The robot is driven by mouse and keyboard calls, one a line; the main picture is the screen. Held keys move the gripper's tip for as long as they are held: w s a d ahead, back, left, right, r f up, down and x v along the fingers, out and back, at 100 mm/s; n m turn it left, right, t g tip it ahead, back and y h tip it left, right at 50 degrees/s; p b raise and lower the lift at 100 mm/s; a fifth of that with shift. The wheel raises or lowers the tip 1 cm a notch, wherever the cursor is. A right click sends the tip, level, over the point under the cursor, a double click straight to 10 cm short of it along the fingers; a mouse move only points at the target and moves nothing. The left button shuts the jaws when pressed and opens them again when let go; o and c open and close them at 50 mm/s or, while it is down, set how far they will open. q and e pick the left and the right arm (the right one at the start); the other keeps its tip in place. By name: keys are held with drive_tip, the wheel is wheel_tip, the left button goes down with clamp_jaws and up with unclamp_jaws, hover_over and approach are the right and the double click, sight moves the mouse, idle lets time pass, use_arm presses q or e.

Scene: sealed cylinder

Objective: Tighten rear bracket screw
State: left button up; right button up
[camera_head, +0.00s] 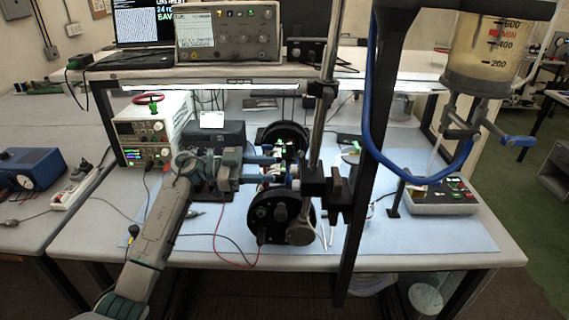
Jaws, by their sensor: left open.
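My left gripper (266,171) reaches in from the left over the workbench, with its two blue-tipped fingers open and pointing right. The fingertips are close to a clamp assembly on a vertical metal rod (318,130). A black bracket block (315,181) is on the rod just right of the fingers. A black round end plate (281,214) stands below the fingers, and a second black disc (283,136) stands behind them. The rear bracket screw is too small to make out, and whether the fingers touch anything cannot be told. My right gripper is not in view.
A graduated cylinder (487,55) with blue tubing (366,110) hangs at the upper right. A dark upright post (364,170) stands right of the rod. A power supply (145,138) is behind my left arm. The blue mat (430,236) is clear at the front right.

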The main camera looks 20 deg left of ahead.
sight(294, 170)
use_arm(q)
drive_tip(key=p+x, duration=0.1)
drive_tip(key=x, duration=0.4)
drive_tip(key=shift+p, duration=0.3)
clamp_jaws()
